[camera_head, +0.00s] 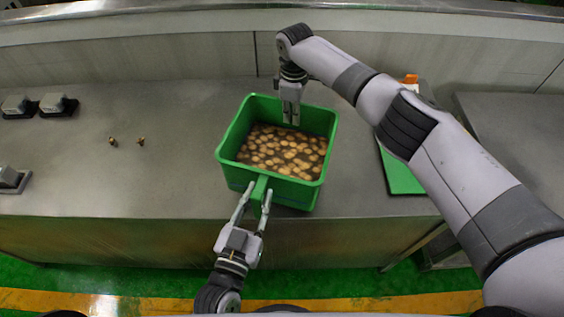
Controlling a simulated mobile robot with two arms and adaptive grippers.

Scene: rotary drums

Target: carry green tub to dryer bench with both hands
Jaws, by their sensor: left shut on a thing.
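A green tub (300,195) stands on the steel bench (165,185), slightly turned, with brown rounded pieces in dark liquid inside. My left gripper (257,194) is at the tub's near side, shut on the green handle there with a finger on each side. My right gripper (291,115) points down at the tub's far wall, its fingers close together and overlapping the inside of the tub in the picture. The far rim is partly hidden behind it, and I cannot tell whether it grips the rim or a handle. Which bench is the dryer bench is not clear.
A green board (402,178) lies right of the tub, with a small orange object (410,79) behind it. Two small brown items (140,142) and several grey metal blocks (58,104) are on the left. Another steel surface (510,130) is at the right.

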